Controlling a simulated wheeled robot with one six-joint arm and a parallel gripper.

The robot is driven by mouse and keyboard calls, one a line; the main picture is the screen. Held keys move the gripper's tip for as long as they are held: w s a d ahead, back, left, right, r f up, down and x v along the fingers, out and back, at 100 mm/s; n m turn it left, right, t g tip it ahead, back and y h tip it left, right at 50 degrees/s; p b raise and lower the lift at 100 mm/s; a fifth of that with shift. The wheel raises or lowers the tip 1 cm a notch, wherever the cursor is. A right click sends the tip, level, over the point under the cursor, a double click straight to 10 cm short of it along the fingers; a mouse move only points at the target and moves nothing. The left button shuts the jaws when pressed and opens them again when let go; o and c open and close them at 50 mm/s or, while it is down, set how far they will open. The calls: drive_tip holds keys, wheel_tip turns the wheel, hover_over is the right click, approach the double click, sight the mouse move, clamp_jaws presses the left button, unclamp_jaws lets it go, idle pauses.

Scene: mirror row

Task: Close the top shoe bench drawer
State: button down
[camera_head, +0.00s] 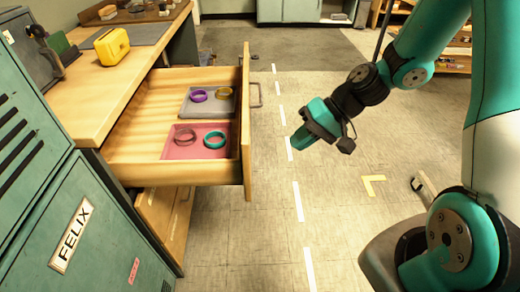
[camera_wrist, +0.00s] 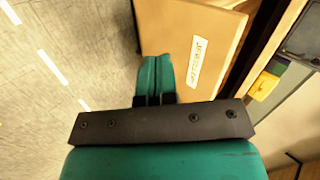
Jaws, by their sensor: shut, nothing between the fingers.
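The top drawer (camera_head: 120,168) of the wooden bench is pulled far out, with its front panel (camera_head: 246,130) toward the middle of the room.
Inside the drawer are a pink tray (camera_head: 180,152) and a grey tray (camera_head: 190,108), holding coloured rings. A lower drawer (camera_head: 160,225) is partly out beneath. A yellow case (camera_head: 112,47) sits on the bench top. Green lockers (camera_head: 75,235) stand at the left. The floor (camera_head: 330,210) right of the drawer is clear.

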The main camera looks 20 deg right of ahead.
drive_tip(key=w+a+f+m, duration=0.1)
drive_tip(key=w+a+f, duration=0.1)
drive_tip(key=a+f, duration=0.2)
drive_tip(key=w+a+f+m+t, duration=0.1)
drive_tip(key=w+a+f, duration=0.1)
drive_tip(key=a+f, duration=0.2)
drive_tip(key=shift+w+f+y, duration=0.25)
drive_tip(key=shift+f+y, duration=0.05)
drive_tip(key=shift+f, duration=0.15)
idle(0.3)
